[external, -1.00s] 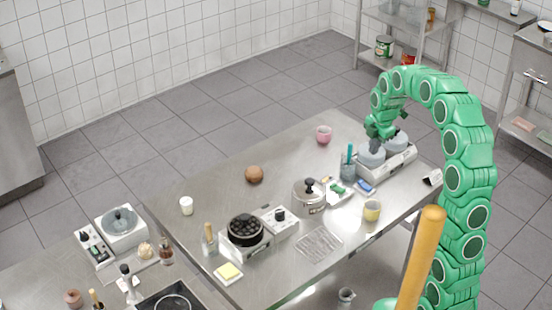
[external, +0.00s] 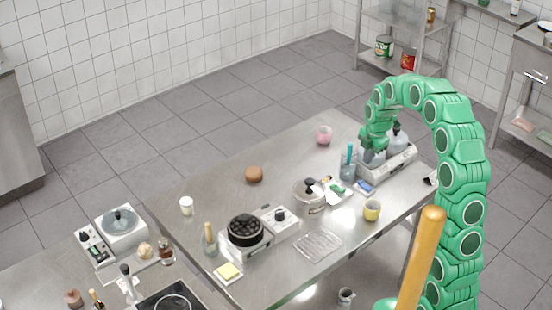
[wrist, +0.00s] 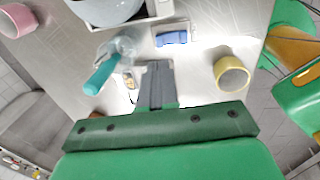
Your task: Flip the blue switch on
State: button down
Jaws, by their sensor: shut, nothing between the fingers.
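In the wrist view the blue switch (wrist: 172,38) shows above and a little right of my fingertips, as a blue piece with a pale edge. Its on or off position is too small to tell.
A yellow cup (external: 372,210), a lidded pot (external: 308,198) and a pink cup (external: 324,135) are nearby. The table's left middle is mostly clear.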

aim_at(362, 181)
jog(key=f, duration=0.9)
jog(key=shift+w+a, duration=0.4)
jog(key=shift+r, duration=0.1)
jog(key=shift+w+a+f+g, duration=0.1)
jog(key=shift+a+f+g, duration=0.05)
jog(key=shift+f+g, duration=0.15)
jog(key=shift+s+d+r, duration=0.3)
jog(key=shift+s+d, duration=0.25)
jog(key=shift+d, duration=0.05)
